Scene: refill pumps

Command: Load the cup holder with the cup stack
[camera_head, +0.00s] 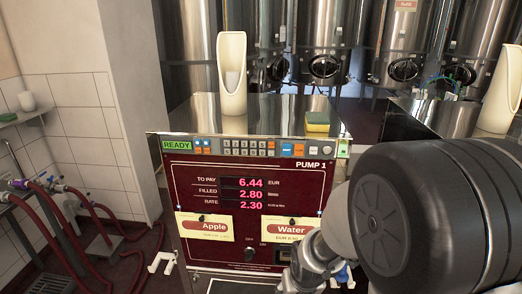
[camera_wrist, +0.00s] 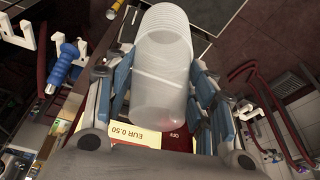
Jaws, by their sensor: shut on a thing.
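A tall white cup holder (camera_head: 232,75) with a cut-away front stands upright on top of Pump 1 in the head view. A small greyish shape shows in its opening; I cannot tell what it is. In the wrist view my gripper (camera_wrist: 164,82) is shut on the cup stack (camera_wrist: 163,50), translucent nested cups held between blue-padded fingers. The stack's many rims point to the top of that view. In the head view my dark arm link covers the lower right, and the cup stack cannot be made out there.
A yellow-green sponge (camera_head: 318,122) lies on the pump top, right of the holder. A second white holder (camera_head: 503,92) stands on the neighbouring pump. The pump front (camera_head: 250,180) carries a display and Apple and Water labels. Red hoses (camera_head: 65,215) hang at left. Steel tanks (camera_head: 325,40) stand behind.

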